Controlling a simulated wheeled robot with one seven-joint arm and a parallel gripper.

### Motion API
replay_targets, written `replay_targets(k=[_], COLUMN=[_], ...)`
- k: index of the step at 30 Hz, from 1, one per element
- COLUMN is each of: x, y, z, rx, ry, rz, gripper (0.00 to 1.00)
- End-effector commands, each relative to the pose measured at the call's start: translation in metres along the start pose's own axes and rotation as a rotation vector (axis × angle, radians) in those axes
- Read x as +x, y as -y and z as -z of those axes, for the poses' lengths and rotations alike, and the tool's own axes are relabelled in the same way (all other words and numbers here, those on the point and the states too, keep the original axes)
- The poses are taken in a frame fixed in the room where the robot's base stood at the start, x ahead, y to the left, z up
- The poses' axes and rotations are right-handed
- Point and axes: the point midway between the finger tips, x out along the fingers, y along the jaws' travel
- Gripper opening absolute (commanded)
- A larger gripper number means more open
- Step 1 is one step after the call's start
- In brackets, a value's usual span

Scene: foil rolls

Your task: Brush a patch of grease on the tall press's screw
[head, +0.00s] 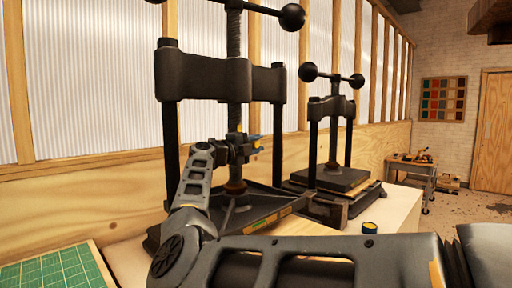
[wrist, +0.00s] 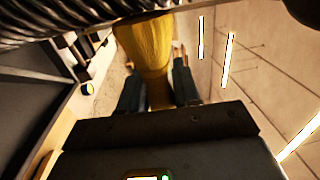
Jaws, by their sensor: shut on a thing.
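The tall press (head: 215,78) stands at centre-left in the head view, black, with a ball-ended handle at the top and an upright threaded screw (head: 233,35). My gripper (head: 252,143) is beside the lower screw, below the crossbeam. In the wrist view my gripper (wrist: 158,80) is shut on a yellow brush (wrist: 146,50), which points toward the screw's dark threads (wrist: 60,18) along the top edge. The brush's far end is at the threads, but I cannot tell whether it touches them. No grease patch can be made out.
A smaller press (head: 330,150) stands to the right on the bench. A small dark jar with a yellow top (head: 369,228) sits at the bench front; it also shows in the wrist view (wrist: 87,88). A green mat (head: 50,272) lies front left. A cart (head: 425,172) stands farther back.

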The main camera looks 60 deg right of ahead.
Motion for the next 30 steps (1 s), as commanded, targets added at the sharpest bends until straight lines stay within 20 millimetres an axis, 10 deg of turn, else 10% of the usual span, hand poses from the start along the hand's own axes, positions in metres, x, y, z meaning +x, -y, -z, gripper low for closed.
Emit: replay_targets(k=[30], x=[0.005], y=[0.055], z=[0.001], rx=[0.001], ry=[0.001], rz=[0.001], gripper=[0.02])
